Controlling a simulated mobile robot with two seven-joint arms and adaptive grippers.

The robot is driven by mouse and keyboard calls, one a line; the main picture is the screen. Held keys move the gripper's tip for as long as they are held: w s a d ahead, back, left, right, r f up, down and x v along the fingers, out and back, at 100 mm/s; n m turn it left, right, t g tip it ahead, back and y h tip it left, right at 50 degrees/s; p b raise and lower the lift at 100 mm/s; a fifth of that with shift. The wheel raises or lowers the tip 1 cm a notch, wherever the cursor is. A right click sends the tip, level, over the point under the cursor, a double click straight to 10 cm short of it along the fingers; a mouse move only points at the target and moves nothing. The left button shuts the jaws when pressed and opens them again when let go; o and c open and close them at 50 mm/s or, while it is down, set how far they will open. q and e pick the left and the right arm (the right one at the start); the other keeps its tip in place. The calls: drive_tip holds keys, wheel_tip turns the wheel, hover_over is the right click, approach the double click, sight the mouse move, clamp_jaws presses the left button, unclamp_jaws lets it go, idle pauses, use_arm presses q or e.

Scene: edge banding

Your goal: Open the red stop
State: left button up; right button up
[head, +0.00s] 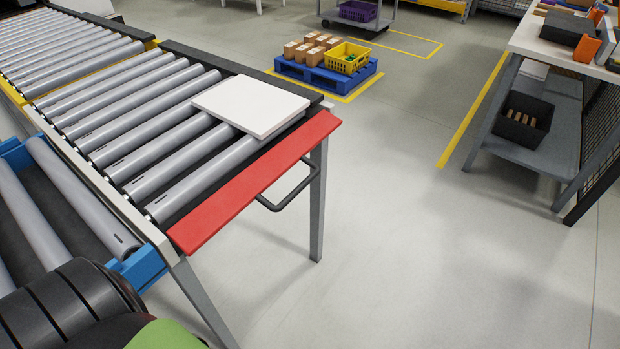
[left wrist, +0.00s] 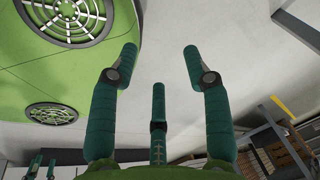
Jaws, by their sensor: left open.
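The red stop (head: 257,182) is a long flat red bar along the near right end of the roller conveyor (head: 165,125) in the head view. A dark handle (head: 291,190) hangs on its outer side, below the bar. A white panel (head: 251,104) lies flat on the rollers just behind the stop. My left gripper (left wrist: 160,58) shows in the left wrist view with its green fingers spread apart and nothing between them. Neither gripper can be made out in the head view, so the distance to the stop cannot be told.
A blue-framed roller section (head: 143,268) stands at the lower left. A blue pallet (head: 325,76) with boxes and a yellow crate (head: 347,58) is on the floor behind. A workbench (head: 545,45) stands at the right. The floor right of the stop is clear.

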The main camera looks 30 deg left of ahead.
use_arm(q)
drive_tip(key=w+r+m+t+y+b, duration=0.1)
drive_tip(key=w+r+m+t, duration=0.1)
drive_tip(key=w+r, duration=0.35)
drive_tip(key=w+r+m+t+y, duration=0.1)
drive_tip(key=w+r+m, duration=0.1)
drive_tip(key=w, duration=0.7)
drive_tip(key=t+y+b, duration=0.2)
drive_tip(key=t+y, duration=0.6)
drive_tip(key=y, duration=0.1)
approach(300, 188)
drive_tip(key=x, duration=0.8)
drive_tip(key=f+x, duration=0.1)
drive_tip(key=x, duration=0.2)
drive_tip(key=shift+p, duration=0.4)
clamp_jaws()
